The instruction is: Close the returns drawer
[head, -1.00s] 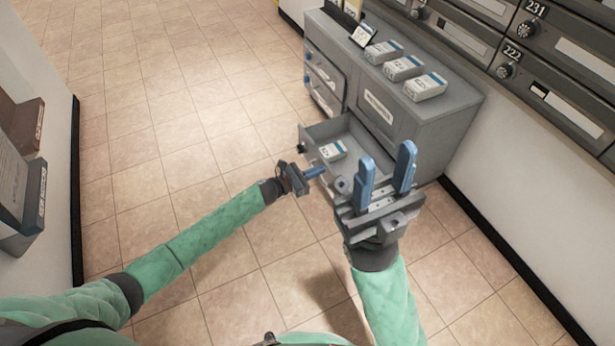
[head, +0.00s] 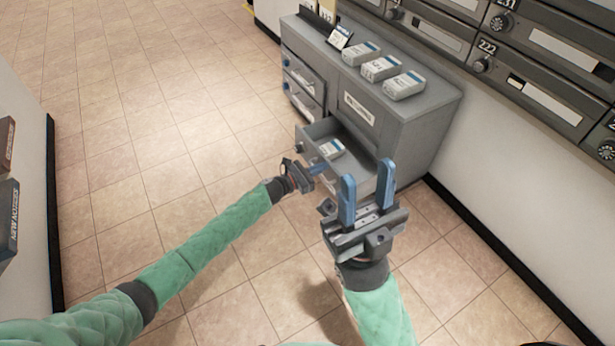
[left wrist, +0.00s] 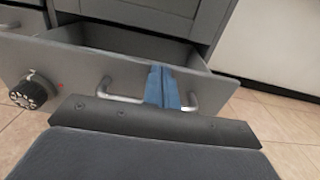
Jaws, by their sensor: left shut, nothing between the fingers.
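The returns drawer (head: 312,132) is the lower drawer of the grey cabinet, and it stands open with a small white box (head: 331,148) inside. In the left wrist view its front panel (left wrist: 70,73) shows a metal bar handle (left wrist: 105,88) and a black dial (left wrist: 35,91). My left gripper (head: 318,168) is shut and empty, with its blue fingertips at the drawer front, in line with the handle's span; I cannot tell whether they touch. My right gripper (head: 367,190) is open and empty, raised in front of the cabinet, and hides part of the drawer's right side.
Mailboxes (head: 540,55) line the right wall. The tiled floor (head: 150,130) at left is clear.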

